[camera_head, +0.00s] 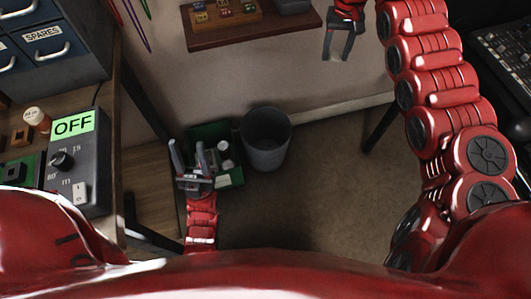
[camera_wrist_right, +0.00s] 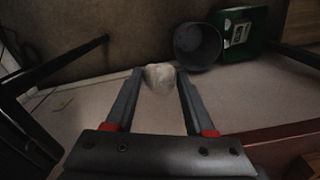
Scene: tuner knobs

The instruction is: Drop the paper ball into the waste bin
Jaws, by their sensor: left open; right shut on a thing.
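The crumpled whitish paper ball (camera_wrist_right: 160,78) is between the fingertips of my right gripper (camera_wrist_right: 158,82) in the right wrist view. In the head view my right gripper (camera_head: 341,52) is high up beside the wall shelf, and the ball is hard to make out there. The grey waste bin (camera_head: 265,140) stands upright on the floor, to the left of and below my right gripper in the head view. It also shows in the right wrist view (camera_wrist_right: 199,46), beyond the ball. My left gripper (camera_head: 187,152) is open and empty, in front of the green crate.
The green crate (camera_head: 234,177) with white items stands left of the bin. A wooden wall shelf (camera_head: 225,36) holds small parts. At the left are a desk with a control box (camera_head: 80,165) reading OFF and a drawer cabinet (camera_head: 45,45). The floor right of the bin is clear.

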